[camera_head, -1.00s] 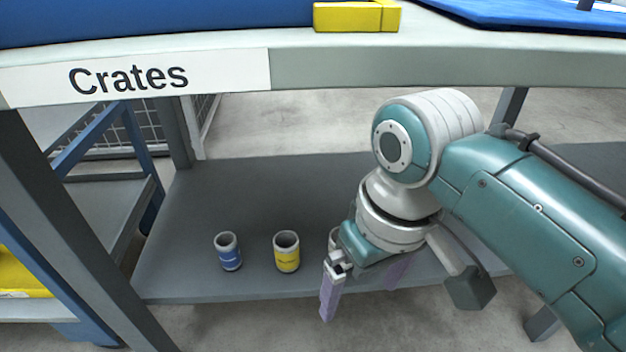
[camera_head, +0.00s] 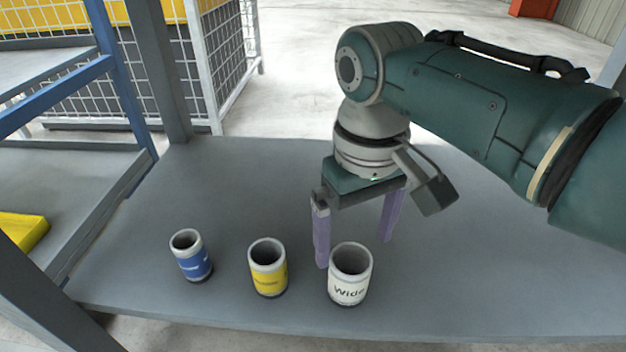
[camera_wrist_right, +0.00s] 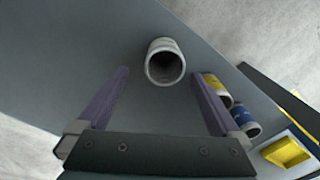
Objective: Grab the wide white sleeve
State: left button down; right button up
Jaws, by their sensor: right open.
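The wide white sleeve (camera_head: 349,283) stands upright on the grey shelf, labelled "Wide", rightmost of three sleeves in the head view. My right gripper (camera_head: 355,252) is open just behind it, its purple fingers pointing down. In the right wrist view the sleeve (camera_wrist_right: 165,64) shows its open end, ahead of and roughly between the two spread fingers (camera_wrist_right: 162,88). Nothing is held. The left gripper does not show.
A yellow-labelled sleeve (camera_head: 267,271) and a narrower blue-labelled sleeve (camera_head: 191,258) stand to the left on the same grey shelf (camera_head: 230,190). A shelf post (camera_head: 160,70) rises at the back left. The shelf to the right is clear.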

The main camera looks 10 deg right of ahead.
aim_at(352, 258)
jog(key=f, duration=0.1)
jog(key=f+b, duration=0.1)
jog(key=shift+s+a+f, duration=0.2)
jog(key=shift+s+f, duration=0.1)
jog(key=shift+s, duration=0.05)
jog(key=shift+w+f+b, duration=0.1)
jog(key=shift+f+b, duration=0.15)
jog(key=shift+b, duration=0.05)
notch_tip(352, 258, down, 4)
jog(key=b, duration=0.3)
jog(key=shift+r+b, duration=0.1)
jog(key=shift+b, duration=0.2)
jog(key=shift+s+f, duration=0.2)
jog(key=shift+f, duration=0.1)
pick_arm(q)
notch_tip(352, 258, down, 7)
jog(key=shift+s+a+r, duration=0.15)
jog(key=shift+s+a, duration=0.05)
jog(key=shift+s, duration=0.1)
pick_arm(e)
jog(key=shift+r, duration=0.15)
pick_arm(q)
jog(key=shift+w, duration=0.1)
pick_arm(e)
jog(key=shift+w, duration=0.1)
jog(key=shift+c, duration=0.8)
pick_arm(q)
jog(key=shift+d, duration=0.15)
pick_arm(e)
grip_shut()
